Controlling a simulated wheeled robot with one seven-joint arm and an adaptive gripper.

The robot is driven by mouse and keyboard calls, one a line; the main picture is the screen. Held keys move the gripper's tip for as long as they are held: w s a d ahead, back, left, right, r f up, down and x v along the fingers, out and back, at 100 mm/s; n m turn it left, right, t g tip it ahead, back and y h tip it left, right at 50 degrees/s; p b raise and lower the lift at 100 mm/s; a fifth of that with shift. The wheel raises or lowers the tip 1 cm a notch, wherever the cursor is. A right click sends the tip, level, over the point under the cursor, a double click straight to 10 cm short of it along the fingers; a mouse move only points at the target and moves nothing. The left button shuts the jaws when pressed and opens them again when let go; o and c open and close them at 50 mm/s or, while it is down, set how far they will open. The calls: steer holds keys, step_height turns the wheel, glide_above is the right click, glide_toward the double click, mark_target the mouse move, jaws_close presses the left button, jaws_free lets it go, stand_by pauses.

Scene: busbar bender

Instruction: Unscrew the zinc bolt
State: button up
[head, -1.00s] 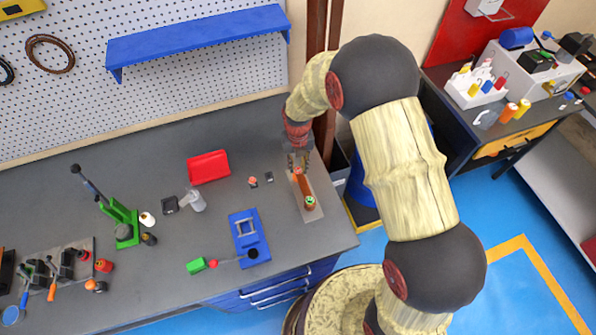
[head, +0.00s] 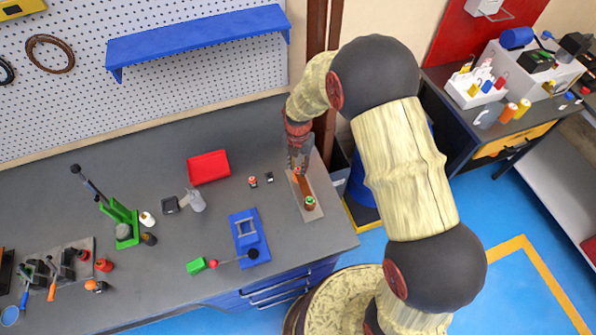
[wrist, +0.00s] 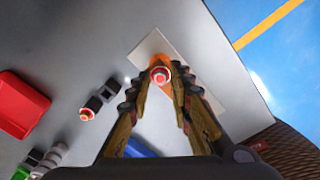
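A bolt with a red top and a pale ring (wrist: 160,76) stands on an orange-brown copper bar (wrist: 176,86). In the head view the bar (head: 304,188) lies on a pale plate (head: 316,212) near the bench's right end. My gripper (head: 298,170) points down over the bar's far end. In the wrist view its fingertips (wrist: 161,84) lie on either side of the bolt's top. I cannot tell whether they touch it. A second fastener, green and red (head: 310,202), stands on the bar's near end. Which one is zinc is not clear.
A red tray (head: 208,167), a small black block with a red-topped piece (head: 253,181) and a blue fixture (head: 248,232) stand left of the plate. The bench's right edge is close to the plate. Bare bench lies between the tray and the fixture.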

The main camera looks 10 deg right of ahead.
steer(key=m, duration=0.5)
steer(key=m, duration=0.5)
steer(key=shift+d, duration=0.1)
steer(key=shift+m, duration=0.5)
steer(key=m, duration=0.2)
steer(key=shift+m, duration=1.8)
